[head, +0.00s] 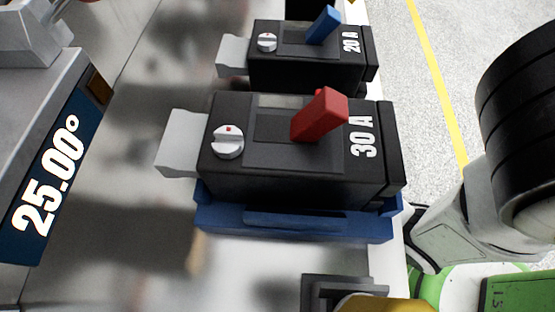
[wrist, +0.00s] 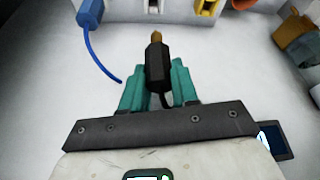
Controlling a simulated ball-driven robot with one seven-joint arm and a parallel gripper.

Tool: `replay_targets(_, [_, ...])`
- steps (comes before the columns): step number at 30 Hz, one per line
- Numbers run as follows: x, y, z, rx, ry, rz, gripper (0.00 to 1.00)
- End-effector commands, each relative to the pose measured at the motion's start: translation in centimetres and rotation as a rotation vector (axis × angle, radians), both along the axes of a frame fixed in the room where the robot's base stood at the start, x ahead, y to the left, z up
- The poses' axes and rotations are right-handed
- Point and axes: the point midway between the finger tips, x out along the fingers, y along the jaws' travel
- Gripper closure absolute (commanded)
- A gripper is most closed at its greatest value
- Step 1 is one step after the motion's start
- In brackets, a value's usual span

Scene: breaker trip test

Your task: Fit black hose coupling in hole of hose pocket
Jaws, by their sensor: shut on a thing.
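The black hose coupling (wrist: 157,58), a dark faceted body with a brass-coloured tip, is between the teal fingers of my gripper (wrist: 156,72) in the wrist view. My gripper is shut on it, and the tip points away from me, toward the top of the picture. A short dark tail shows below it between the fingers. The tip is apart from the fittings at the top edge of the wrist view. I cannot tell for sure which of these is the hose pocket, and its hole does not show clearly. The head view does not show the coupling.
A blue plug (wrist: 90,14) with a blue hose is at the wrist view's upper left. A yellow fitting (wrist: 207,6) and an orange-brown container (wrist: 300,35) are right. The head view shows 30 A (head: 300,150) and 20 A (head: 310,55) breakers and an angle display (head: 45,180).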

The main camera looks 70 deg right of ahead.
Motion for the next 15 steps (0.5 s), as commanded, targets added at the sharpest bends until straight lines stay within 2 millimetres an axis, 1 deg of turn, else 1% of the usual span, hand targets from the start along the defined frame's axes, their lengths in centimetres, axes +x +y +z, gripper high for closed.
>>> replay_targets(6, [-0.1, -0.1, 0.4, 0.001, -0.003, -0.001, 1.00])
replay_targets(7, [-0.1, 0.0, -0.3, 0.001, -0.003, -0.001, 1.00])
replay_targets(15, [-0.1, 0.0, -2.7, 0.001, -0.003, -0.001, 1.00])
